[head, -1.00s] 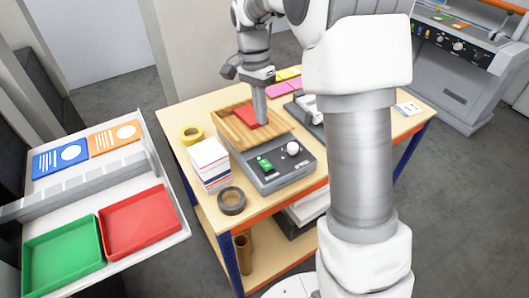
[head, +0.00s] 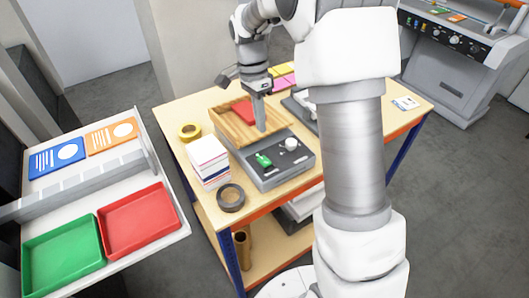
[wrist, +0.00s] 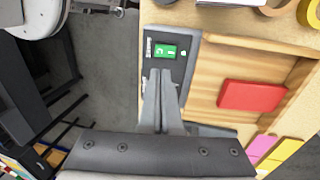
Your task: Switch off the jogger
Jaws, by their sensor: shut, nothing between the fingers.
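The jogger (head: 270,177) is a grey box with a wooden tray (head: 229,125) on top, standing on the workbench. Its sloped front panel carries a green switch (head: 264,161) on the left and a white knob (head: 291,144) on the right. The green switch also shows in the wrist view (wrist: 165,51), with white marks on it. My gripper (head: 261,129) is shut and empty, pointing down by the tray's front edge, behind the panel. In the wrist view its fingertips (wrist: 160,75) appear close to the switch, apparently above the panel. The knob is not visible there.
A red block (head: 243,111) lies in the tray. A side table with a green tray (head: 62,250) and a red tray (head: 139,219) stands left.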

